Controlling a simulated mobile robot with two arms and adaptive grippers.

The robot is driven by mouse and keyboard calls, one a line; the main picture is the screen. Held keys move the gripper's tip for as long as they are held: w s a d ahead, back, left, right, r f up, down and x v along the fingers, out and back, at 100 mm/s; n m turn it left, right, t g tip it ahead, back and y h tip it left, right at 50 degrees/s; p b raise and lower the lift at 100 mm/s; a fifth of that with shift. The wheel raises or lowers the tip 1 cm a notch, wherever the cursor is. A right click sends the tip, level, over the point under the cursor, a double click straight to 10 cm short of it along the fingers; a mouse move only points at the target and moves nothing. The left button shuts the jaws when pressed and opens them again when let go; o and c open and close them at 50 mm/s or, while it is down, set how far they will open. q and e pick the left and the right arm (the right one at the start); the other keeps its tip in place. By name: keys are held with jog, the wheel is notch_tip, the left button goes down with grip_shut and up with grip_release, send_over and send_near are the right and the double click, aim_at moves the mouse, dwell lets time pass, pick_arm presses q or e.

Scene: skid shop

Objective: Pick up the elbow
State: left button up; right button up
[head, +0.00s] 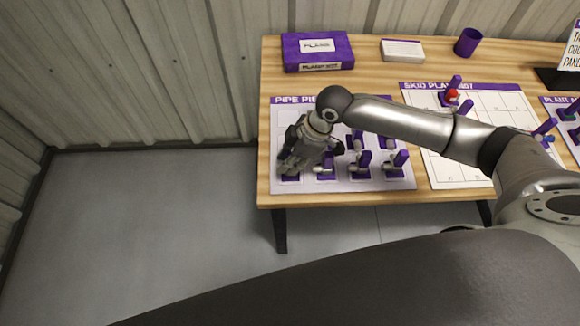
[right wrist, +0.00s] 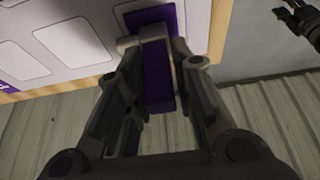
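My right gripper (head: 292,160) is over the left end of the pipe pieces mat (head: 345,184) and hides part of it. In the right wrist view its fingers (right wrist: 157,85) are apart, one on each side of a purple upright holder (right wrist: 157,75). A grey pipe piece (right wrist: 150,33) is at that holder, partly hidden; I cannot tell whether it is the elbow or whether the fingers touch it. Several other grey pieces on purple holders (head: 364,157) stand to the right on the mat. My left gripper (right wrist: 298,18) shows only at the wrist view's corner.
The wooden table (head: 268,150) also bears a purple box (head: 318,65), a white box (head: 402,52) and a purple cup (head: 468,42) at the back. The skid mat (head: 450,173) lies to the right. Open floor (head: 150,220) lies left of the table, with a corrugated wall behind.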

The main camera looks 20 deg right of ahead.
grip_shut()
jog(key=shift+w+r, duration=0.1)
